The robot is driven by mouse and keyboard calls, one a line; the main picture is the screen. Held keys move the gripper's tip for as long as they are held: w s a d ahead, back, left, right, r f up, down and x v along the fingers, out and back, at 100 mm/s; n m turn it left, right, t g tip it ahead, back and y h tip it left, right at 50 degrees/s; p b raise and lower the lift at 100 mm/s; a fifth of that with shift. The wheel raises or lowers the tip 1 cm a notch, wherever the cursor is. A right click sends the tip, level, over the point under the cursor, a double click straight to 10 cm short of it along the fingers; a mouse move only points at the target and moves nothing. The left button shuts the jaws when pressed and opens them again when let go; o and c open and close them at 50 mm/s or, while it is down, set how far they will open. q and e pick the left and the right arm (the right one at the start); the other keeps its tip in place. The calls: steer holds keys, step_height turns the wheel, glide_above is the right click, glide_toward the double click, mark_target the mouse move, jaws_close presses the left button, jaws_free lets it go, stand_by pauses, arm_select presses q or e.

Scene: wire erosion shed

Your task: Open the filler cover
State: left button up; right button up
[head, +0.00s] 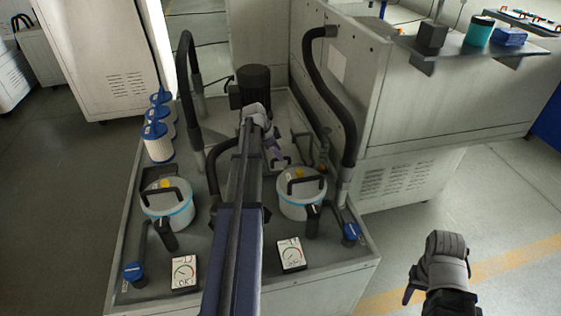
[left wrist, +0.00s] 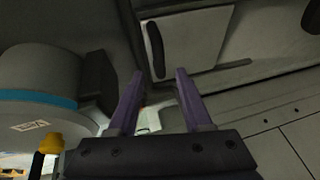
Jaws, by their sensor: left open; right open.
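A pale square panel (left wrist: 195,38) with a dark bar handle (left wrist: 155,50) along its left side shows at the top of the left wrist view. It looks like the filler cover and appears to lie flat and shut. My left gripper (left wrist: 159,76) is open and empty, its two purple fingers pointing toward the handle but apart from it. In the head view my left arm reaches over the tank top, with the gripper (head: 279,157) near its back middle; the arm hides much of the cover area. My right gripper (head: 412,287) is open and empty, beyond the tank's right side.
Two teal-banded canisters (head: 167,207) (head: 301,205) stand on either side of my left arm. A black motor (head: 254,85), black hoses (head: 329,85), gauges (head: 185,274) and blue-capped filters (head: 157,142) surround it. A shelf (head: 470,46) with small items is at the upper right.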

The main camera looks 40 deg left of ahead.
arm_select(q)
steer(key=shift+b+x, duration=0.9)
steer(key=shift+x, duration=0.65)
arm_select(e)
step_height(320, 180, down, 3)
steer(key=shift+r, duration=0.15)
arm_select(q)
jaws_close()
